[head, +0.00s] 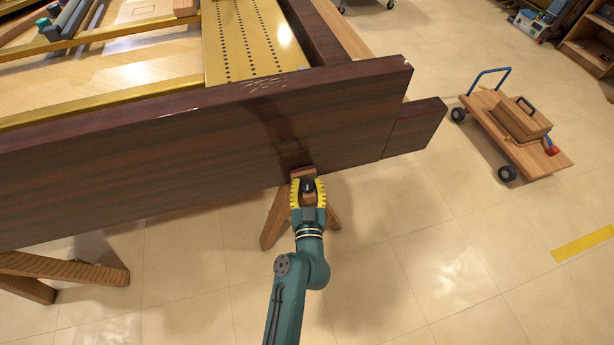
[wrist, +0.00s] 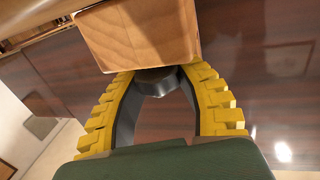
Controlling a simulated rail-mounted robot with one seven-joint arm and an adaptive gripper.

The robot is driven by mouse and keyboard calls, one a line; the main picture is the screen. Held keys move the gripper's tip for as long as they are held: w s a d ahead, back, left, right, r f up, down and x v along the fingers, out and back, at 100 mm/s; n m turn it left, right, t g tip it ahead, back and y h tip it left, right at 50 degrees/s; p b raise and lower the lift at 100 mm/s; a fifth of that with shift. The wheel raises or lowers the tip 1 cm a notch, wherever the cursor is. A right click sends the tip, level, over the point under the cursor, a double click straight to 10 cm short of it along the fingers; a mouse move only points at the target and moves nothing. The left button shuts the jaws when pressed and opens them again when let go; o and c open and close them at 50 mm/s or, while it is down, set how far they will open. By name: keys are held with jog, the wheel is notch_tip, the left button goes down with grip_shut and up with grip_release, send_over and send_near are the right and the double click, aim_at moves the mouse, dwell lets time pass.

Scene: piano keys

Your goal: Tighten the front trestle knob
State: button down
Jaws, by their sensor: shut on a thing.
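The front trestle knob (head: 307,187) is a small dark round piece in front of the trestle's wooden block (head: 303,173). My gripper (head: 308,184) has its yellow ridged fingers on either side of the knob and is shut on it. In the wrist view the dark knob (wrist: 155,80) shows between the fingertips, just under the light wooden block (wrist: 140,35). The fingers hide part of the knob, so its turn angle cannot be told. The trestle's splayed leg (head: 274,220) stands below and behind my gripper.
The dark polished piano side panel (head: 150,150) rises right behind the trestle block. Another trestle's wooden legs (head: 60,270) stand at the lower left. A wooden cart (head: 515,135) with a toolbox is at the right.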

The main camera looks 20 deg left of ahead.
jog(key=shift+f, duration=0.1)
jog(key=c, duration=0.7)
grip_release()
jog(key=shift+o, duration=0.2)
jog(key=v, duration=1.2)
jog(key=shift+s+a, duration=0.1)
